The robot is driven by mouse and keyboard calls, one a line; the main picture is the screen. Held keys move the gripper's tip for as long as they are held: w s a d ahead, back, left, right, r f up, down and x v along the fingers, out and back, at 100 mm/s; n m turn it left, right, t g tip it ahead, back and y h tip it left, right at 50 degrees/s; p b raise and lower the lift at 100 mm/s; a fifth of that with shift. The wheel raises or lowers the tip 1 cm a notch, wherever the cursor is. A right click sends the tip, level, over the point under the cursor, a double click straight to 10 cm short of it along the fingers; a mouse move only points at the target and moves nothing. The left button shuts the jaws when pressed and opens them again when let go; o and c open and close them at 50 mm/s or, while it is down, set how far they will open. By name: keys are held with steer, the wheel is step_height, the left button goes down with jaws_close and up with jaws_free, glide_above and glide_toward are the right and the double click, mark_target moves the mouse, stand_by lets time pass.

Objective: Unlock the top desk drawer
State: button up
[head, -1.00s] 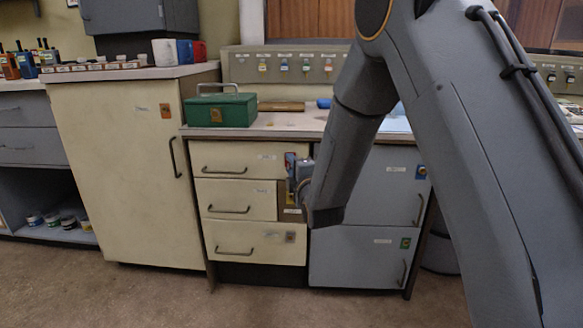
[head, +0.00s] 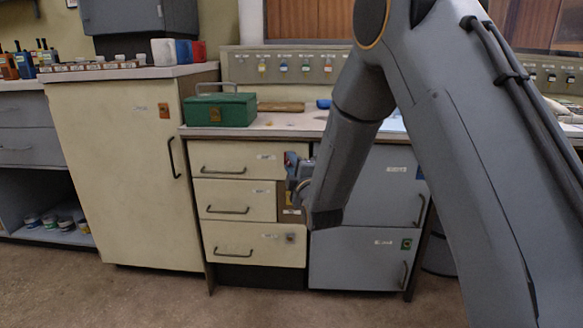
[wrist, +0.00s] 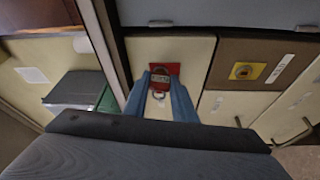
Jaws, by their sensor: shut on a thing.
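The top desk drawer (head: 233,160) is a cream front with a dark bar handle, closed flush with the drawers below. A red lock plate (wrist: 171,69) is at its right end; the wrist view shows it with a dark metal lock face. My gripper (wrist: 162,80) has its two blue fingers up at this plate. They are shut on a small metal key (wrist: 159,95), whose ring-shaped bow shows between them. The fingertips hide how far the key sits in the lock. In the head view my gripper (head: 294,172) partly covers the plate.
A yellow plate (wrist: 249,71) is on the brown panel beside the lower drawers. A green box (head: 220,109) stands on the desktop (head: 270,125). The floor in front is clear.

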steer(key=shift+m+t, duration=0.4)
steer(key=shift+m, duration=0.3)
steer(key=shift+w+b, duration=0.1)
steer(key=shift+b, duration=0.25)
steer(key=shift+f+m+b, duration=0.1)
steer(key=shift+m+b, duration=0.35)
steer(key=shift+m, duration=0.35)
steer(key=shift+a+m+t+h+b, duration=0.1)
steer(key=shift+m+t+h+b, duration=0.25)
steer(key=shift+m+t, duration=0.4)
steer(key=shift+m, duration=0.25)
